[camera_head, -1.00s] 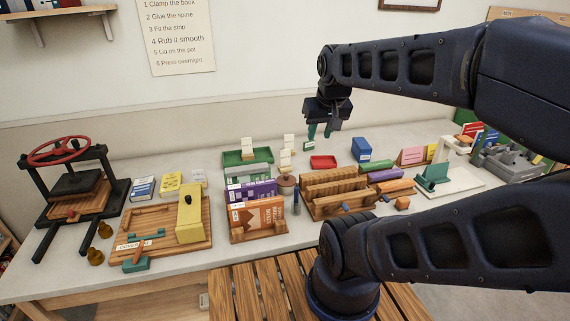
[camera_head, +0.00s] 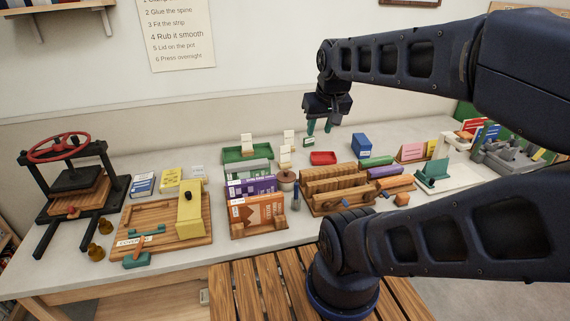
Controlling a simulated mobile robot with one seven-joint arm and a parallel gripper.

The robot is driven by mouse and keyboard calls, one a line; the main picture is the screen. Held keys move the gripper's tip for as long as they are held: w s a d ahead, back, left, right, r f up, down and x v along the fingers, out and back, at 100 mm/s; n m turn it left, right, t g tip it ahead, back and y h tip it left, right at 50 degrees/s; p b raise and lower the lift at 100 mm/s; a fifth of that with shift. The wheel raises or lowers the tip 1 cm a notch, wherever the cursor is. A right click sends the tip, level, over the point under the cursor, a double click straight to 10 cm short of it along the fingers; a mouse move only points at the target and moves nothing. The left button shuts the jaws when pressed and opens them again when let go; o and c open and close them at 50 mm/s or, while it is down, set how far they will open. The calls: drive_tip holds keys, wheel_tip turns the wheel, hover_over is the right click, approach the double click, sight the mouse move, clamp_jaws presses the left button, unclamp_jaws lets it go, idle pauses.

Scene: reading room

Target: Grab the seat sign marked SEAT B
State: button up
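My gripper (camera_head: 319,127) hangs above the back of the bench, with its two teal fingers apart and nothing between them. Small white upright cards stand below and to its left: one at the green tray (camera_head: 247,141), one farther right (camera_head: 288,137), and one just in front of that (camera_head: 284,154). Another white card (camera_head: 198,172) stands by the yellow book. The lettering on these cards is too small to read, so I cannot tell which is marked SEAT B.
A red tray (camera_head: 323,158) and a blue box (camera_head: 361,147) sit near the gripper. A black press (camera_head: 70,183) is at far left.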

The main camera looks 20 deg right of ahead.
drive_tip(key=w+d+f+n+g+h, duration=0.15)
drive_tip(key=w+n, duration=0.35)
drive_tip(key=w, duration=0.7)
drive_tip(key=w+a+f+n+g+h, duration=0.1)
drive_tip(key=w+f+n, duration=0.3)
drive_tip(key=w, duration=0.8)
drive_tip(key=w+f+n, duration=0.3)
drive_tip(key=w+f, duration=0.3)
drive_tip(key=f, duration=0.1)
drive_tip(key=w+f+n+g+h, duration=0.1)
drive_tip(key=w+f+n, duration=0.2)
drive_tip(key=w+f, duration=0.3)
drive_tip(key=w+f+n+h, duration=0.1)
drive_tip(key=w+f+n, duration=0.3)
drive_tip(key=f, duration=0.5)
drive_tip(key=shift+w+d+g, duration=0.15)
drive_tip(key=shift+w+g, duration=0.05)
drive_tip(key=shift+w, duration=0.5)
drive_tip(key=shift+w+d+g, duration=0.1)
drive_tip(key=shift+w+g, duration=0.05)
drive_tip(key=shift+w, duration=0.5)
hover_over(286, 162)
drive_tip(key=shift+w+d+f, duration=0.1)
drive_tip(key=shift+w+f, duration=0.1)
drive_tip(key=shift+f, duration=1.2)
drive_tip(key=shift+w+d+f, duration=0.1)
drive_tip(key=shift+w+f, duration=0.05)
drive_tip(key=shift+f, duration=1.2)
clamp_jaws()
